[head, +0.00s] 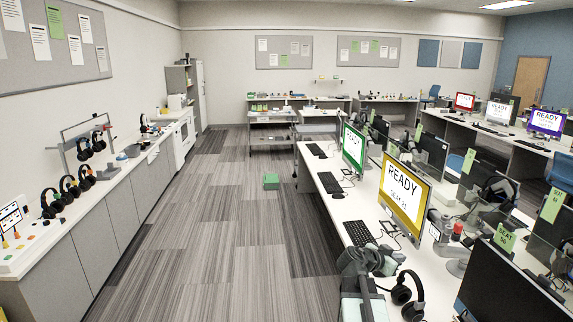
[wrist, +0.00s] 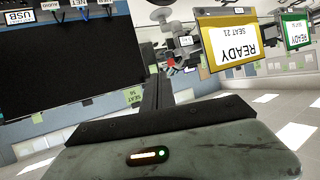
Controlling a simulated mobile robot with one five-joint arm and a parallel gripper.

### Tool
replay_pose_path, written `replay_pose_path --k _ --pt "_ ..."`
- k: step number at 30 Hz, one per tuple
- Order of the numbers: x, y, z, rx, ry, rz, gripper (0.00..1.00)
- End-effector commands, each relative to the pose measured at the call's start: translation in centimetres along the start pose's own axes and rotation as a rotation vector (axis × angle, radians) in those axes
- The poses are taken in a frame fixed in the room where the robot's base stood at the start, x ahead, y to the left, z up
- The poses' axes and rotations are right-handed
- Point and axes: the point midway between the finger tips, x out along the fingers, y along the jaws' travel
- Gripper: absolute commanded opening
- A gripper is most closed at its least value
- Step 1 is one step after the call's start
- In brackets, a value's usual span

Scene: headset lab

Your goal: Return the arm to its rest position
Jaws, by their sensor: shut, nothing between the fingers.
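My gripper (wrist: 156,78) shows in the wrist view as a narrow dark pair of fingers, closed together with nothing between them. Its pale, scuffed housing with a small green light fills the bottom of that view. The wrist picture shows the room upside down, with a dark monitor (wrist: 70,65) at left and the yellow-framed seat 21 monitor (wrist: 232,38) at right. In the head view my folded arm rises at the bottom, right of centre, over the near end of the desk. The fingertips cannot be made out there.
A black headset (head: 407,292) lies on the desk close to the right of my arm. A keyboard (head: 359,234) and the yellow-framed monitor (head: 402,194) stand just beyond. The carpeted aisle (head: 215,245) at left is otherwise clear.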

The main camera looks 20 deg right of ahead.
Motion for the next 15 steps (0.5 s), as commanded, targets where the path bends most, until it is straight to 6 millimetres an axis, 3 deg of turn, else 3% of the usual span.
replay_pose_path --k 1,3,7,11,15 --pt "-2.2 -2.5 4.0 -0.026 -0.052 -0.044 0.0" --pt "-5.4 -5.3 8.5 -0.077 -0.137 -0.095 0.0" --pt "-12.1 -8.8 17.1 -0.223 -0.314 -0.186 0.0" --pt "-19.5 -10.2 25.7 -0.433 -0.515 -0.292 0.0" --pt "-27.8 -8.8 33.6 -0.74 -0.769 -0.449 0.0"
